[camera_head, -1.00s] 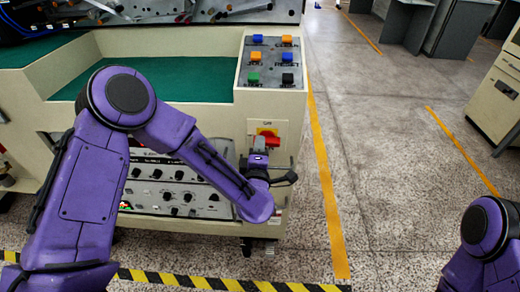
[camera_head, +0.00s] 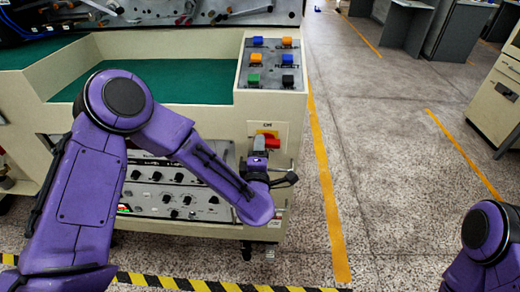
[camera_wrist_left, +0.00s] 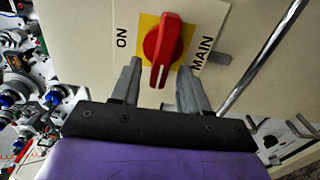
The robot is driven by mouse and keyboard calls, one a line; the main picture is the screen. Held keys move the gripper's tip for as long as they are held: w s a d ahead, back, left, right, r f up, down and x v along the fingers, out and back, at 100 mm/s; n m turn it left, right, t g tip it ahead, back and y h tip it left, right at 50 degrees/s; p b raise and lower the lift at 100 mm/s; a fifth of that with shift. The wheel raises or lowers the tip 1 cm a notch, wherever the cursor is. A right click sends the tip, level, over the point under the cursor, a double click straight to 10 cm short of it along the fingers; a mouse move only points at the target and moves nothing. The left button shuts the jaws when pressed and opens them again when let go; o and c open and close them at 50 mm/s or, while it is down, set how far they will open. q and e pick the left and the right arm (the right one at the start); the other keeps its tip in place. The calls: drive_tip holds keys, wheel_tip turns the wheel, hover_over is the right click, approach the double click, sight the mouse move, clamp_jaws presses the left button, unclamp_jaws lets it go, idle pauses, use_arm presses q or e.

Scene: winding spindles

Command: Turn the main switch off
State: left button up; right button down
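The main switch is a red rotary handle (camera_wrist_left: 162,48) on a yellow square (camera_wrist_left: 150,28), set in a white plate marked ON and MAIN in the left wrist view. In the head view the red handle (camera_head: 270,144) shows on the front panel of the cream machine, partly hidden by my gripper. My left gripper (camera_head: 259,142) is right at the switch. In the left wrist view its two grey fingers (camera_wrist_left: 159,72) are apart, with the lower end of the handle between them; gaps show on both sides. My right gripper is out of view.
A button panel (camera_head: 272,62) with several coloured buttons sits above the switch. A knob panel (camera_head: 165,190) lies left of it, partly behind my left arm. Striped tape (camera_head: 190,284) marks the floor. Open floor (camera_head: 390,150) lies to the right, with a cream cabinet (camera_head: 497,100) beyond.

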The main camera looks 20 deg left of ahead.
use_arm(q)
drive_tip(key=b+v, duration=0.1)
drive_tip(key=v, duration=0.9)
drive_tip(key=shift+s, duration=0.3)
